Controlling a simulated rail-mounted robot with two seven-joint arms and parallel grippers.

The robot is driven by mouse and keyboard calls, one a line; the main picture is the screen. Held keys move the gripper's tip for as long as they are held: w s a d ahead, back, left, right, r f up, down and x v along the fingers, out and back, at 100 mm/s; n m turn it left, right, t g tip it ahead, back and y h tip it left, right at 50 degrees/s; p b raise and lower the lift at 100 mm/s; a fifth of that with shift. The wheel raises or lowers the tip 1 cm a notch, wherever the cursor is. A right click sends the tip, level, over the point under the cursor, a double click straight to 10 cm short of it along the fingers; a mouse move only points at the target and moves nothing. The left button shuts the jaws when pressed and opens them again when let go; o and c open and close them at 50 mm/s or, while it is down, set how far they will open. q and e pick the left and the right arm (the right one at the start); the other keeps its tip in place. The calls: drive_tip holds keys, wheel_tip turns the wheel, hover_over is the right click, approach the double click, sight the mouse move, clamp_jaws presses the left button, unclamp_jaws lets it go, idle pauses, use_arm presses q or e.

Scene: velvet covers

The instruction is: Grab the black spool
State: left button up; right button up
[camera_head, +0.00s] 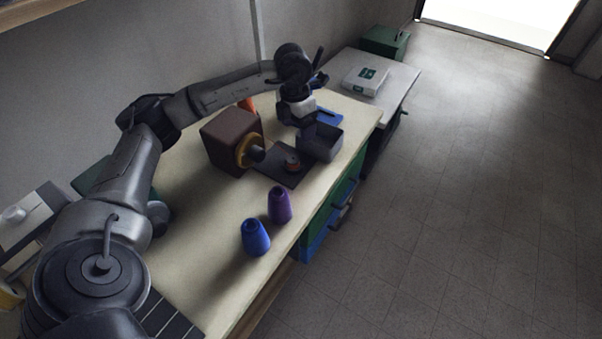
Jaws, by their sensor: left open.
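A small, dark, round piece with a reddish band (292,163) stands on a dark flat mat (270,173) on the table; it looks like the black spool, but it is too small to be sure. My left gripper (306,137) points down just above and behind it, beside a grey open bin. The gripper is open, and I see nothing held in it. Its fingertips are dark against the bin and hard to make out. My right gripper is out of view.
A brown box (225,140) with a yellow ring and dark knob stands left of the mat. The grey bin (325,145) is at the right edge.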

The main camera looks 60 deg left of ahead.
use_arm(q)
drive_tip(key=a+f, duration=0.1)
drive_tip(key=a, duration=0.1)
drive_tip(key=b, duration=0.3)
hover_over(293, 158)
drive_tip(key=shift+y, duration=0.3)
wheel_tip(293, 158, down, 6)
drive_tip(key=shift+d+f, duration=0.15)
drive_tip(key=shift+f, duration=0.6)
wheel_tip(293, 158, down, 4)
drive_tip(key=shift+f+b, duration=0.15)
drive_tip(key=shift+b, duration=0.85)
drive_tip(key=shift+s+f, duration=0.1)
drive_tip(key=shift+f, duration=0.35)
drive_tip(key=c, duration=1.1)
drive_tip(key=shift+o, duration=0.2)
drive_tip(key=shift+r, duration=0.15)
